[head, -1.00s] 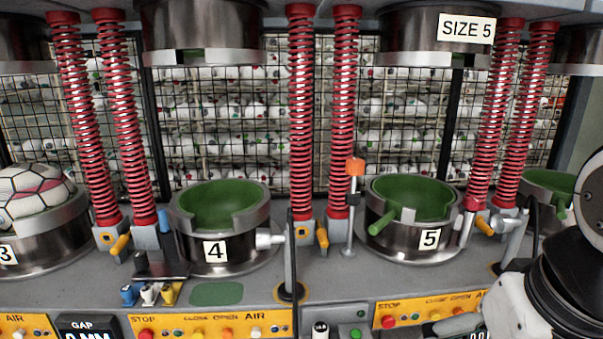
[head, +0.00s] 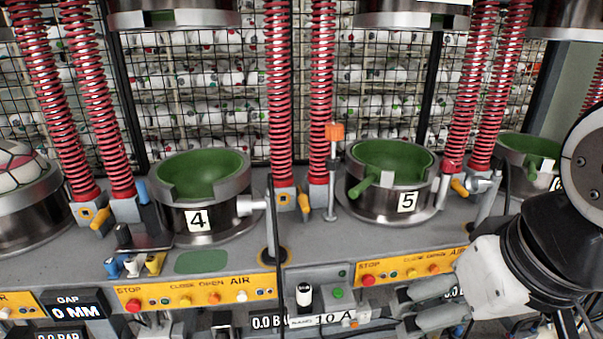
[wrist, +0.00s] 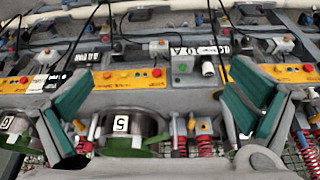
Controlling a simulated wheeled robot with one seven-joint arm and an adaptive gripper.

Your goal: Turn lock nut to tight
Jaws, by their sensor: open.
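I cannot make out with certainty which part is the lock nut. Candidates near the presses are the yellow handle (head: 304,203) at the spring feet and the orange-topped rod (head: 334,131) between stations 4 and 5. My gripper (head: 404,306) is at the lower right in the head view, in front of the yellow panel below station 5. Its two grey fingers are apart and nothing shows between them. In the wrist view my gripper (wrist: 160,78) shows two green-padded fingers spread wide, with the upside-down station 5 press and panels beyond.
Press cup 4 (head: 203,175) and press cup 5 (head: 393,162) are empty and green inside. Red springs (head: 277,95) rise between them.

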